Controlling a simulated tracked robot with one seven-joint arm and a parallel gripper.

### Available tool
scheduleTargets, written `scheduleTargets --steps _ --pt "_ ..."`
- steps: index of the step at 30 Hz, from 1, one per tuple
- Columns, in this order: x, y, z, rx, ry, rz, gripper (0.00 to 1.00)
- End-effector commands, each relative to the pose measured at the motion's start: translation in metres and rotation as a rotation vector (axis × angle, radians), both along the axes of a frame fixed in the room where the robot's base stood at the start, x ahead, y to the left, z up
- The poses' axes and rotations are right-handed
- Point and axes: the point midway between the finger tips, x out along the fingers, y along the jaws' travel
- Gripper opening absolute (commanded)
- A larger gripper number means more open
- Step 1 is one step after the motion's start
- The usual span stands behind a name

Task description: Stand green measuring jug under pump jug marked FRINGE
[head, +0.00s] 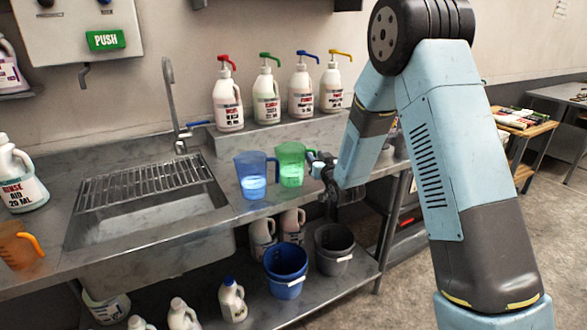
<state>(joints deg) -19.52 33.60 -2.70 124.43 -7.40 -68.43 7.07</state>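The green measuring jug (291,168) stands upright on the steel counter, close beside a blue measuring jug (252,178). My gripper (318,166) is at the green jug's right side, by its handle. The fingers are small and partly hidden, so I cannot tell whether they grip the handle. Several white pump jugs stand in a row on the raised shelf behind: red-topped (228,103), green-topped (266,98), blue-topped (301,95) and yellow-topped (332,92). Their labels are too small to read, so I cannot tell which says FRINGE.
A sink (140,215) with a wire rack (145,186) and tap lies to the left. An orange jug (18,246) and a RINSE AID bottle (20,180) stand at far left. Buckets (287,272) and bottles sit on the lower shelf. Counter between the green jug and raised shelf looks clear.

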Motion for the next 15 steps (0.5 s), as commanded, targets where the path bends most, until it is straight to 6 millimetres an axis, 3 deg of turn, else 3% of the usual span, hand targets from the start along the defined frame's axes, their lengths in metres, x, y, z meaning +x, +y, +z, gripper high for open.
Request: scheduleTargets --steps 9,15 --pt "0.0053 0.0022 -0.0004 0.000 0.001 -0.001 0.38" --pt "0.0052 0.0020 -0.0003 0.000 0.001 -0.001 0.20"
